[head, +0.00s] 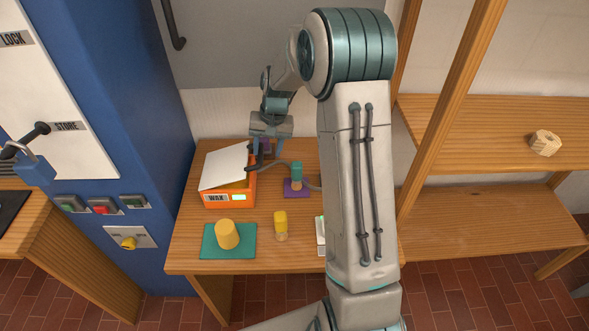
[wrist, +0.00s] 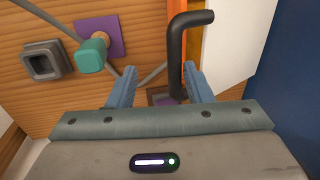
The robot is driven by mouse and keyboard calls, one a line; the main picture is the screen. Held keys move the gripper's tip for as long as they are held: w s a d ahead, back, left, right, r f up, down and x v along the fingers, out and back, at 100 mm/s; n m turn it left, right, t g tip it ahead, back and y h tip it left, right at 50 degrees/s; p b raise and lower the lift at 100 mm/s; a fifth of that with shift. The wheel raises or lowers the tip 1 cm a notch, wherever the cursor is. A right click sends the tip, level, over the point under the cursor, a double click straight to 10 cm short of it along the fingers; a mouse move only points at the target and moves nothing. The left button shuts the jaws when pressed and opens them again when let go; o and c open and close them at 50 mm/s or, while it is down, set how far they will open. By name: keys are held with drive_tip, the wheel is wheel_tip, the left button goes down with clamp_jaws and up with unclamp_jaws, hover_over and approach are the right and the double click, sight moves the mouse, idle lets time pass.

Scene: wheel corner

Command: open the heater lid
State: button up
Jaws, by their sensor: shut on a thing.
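The heater (head: 230,197) is an orange box labelled WAX on the wooden table. Its white lid (head: 224,167) sits tilted on top, with a strip of yellow showing under its near right edge, so it looks slightly raised. A dark bar handle (wrist: 176,55) on the lid side stands between the blue fingers of my gripper (wrist: 160,72) in the wrist view. My gripper (head: 262,146) is at the heater's right side in the head view, shut on the handle. The exact contact is partly hidden.
A teal-topped peg on a purple base (head: 296,178) stands close right of the heater, with a grey cable beside it. In front are a yellow cup on a green mat (head: 228,235) and a yellow cylinder (head: 281,224). A blue cabinet (head: 135,110) stands left.

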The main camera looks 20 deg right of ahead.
wheel_tip(320, 180, up, 7)
drive_tip(key=d, duration=0.2)
drive_tip(key=s+a+r+n+t+h, duration=0.1)
drive_tip(key=s+r, duration=0.3)
drive_tip(key=s, duration=0.8)
drive_tip(key=s+a+r+n+h+p, duration=0.1)
drive_tip(key=s+r, duration=0.3)
drive_tip(key=s, duration=0.7)
drive_tip(key=shift+s+a+r+n+t, duration=0.15)
drive_tip(key=shift+s+a+n+t, duration=0.15)
drive_tip(key=shift+s+a+t, duration=0.15)
